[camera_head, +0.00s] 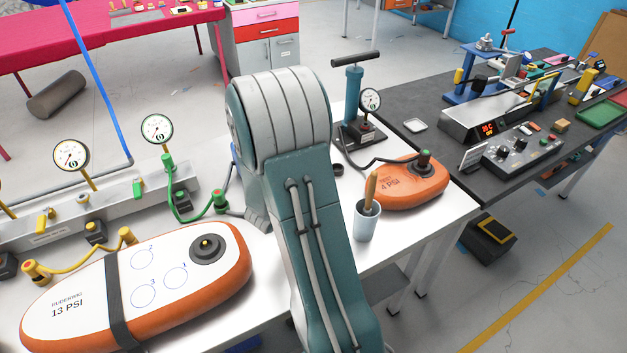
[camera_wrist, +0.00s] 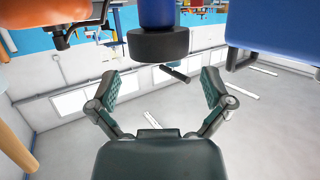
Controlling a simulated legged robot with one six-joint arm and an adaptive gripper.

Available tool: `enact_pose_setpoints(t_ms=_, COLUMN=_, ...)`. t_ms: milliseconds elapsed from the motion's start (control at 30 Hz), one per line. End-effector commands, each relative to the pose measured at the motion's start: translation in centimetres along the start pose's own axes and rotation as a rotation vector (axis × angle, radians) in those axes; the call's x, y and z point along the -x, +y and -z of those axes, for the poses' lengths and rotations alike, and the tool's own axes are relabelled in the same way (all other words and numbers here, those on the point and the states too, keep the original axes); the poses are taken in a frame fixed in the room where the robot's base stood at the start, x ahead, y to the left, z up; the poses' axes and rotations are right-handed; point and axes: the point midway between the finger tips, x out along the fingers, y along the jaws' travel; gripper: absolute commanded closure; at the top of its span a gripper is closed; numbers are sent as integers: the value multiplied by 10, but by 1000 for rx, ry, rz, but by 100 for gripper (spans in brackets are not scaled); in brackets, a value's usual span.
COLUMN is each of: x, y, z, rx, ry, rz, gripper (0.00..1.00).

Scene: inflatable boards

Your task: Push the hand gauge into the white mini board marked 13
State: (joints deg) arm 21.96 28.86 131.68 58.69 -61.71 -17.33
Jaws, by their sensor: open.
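The white mini board marked 13 (camera_head: 62,280) lies at the lower left of the head view, with orange sides, a dark strap and a round black valve (camera_head: 206,247) on top. No loose hand gauge can be made out for certain. My gripper (camera_wrist: 160,90) shows in the wrist view with its two fingers spread wide and nothing between their pads. A blue cylinder with a thick black end (camera_wrist: 158,44) hangs into the top of that view, beyond the fingers; I cannot tell what it is. In the head view my arm hides the gripper.
Dial gauges (camera_head: 71,155) stand on a metal manifold (camera_head: 120,199) behind the board. A pump (camera_head: 354,93) with a dial, an orange board marked 4 (camera_head: 415,183) and a cup (camera_head: 367,222) stand right of my arm. A cluttered dark bench (camera_head: 420,105) is beyond.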

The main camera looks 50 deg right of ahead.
Motion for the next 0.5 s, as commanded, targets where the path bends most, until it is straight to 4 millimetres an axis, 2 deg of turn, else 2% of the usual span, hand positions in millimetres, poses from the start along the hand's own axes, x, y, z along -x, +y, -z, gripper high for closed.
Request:
enact_pose_setpoints(t_ms=200, x=-34, y=1, z=-5, rx=0, ry=-2, rz=-3, gripper=0)
enact_pose_setpoints(t_ms=300, x=-41, y=0, z=-5, rx=0, ry=-1, rz=0, gripper=0)
enact_pose_setpoints(t_ms=500, x=-42, y=0, z=-4, rx=0, ry=-1, rz=1, gripper=0)
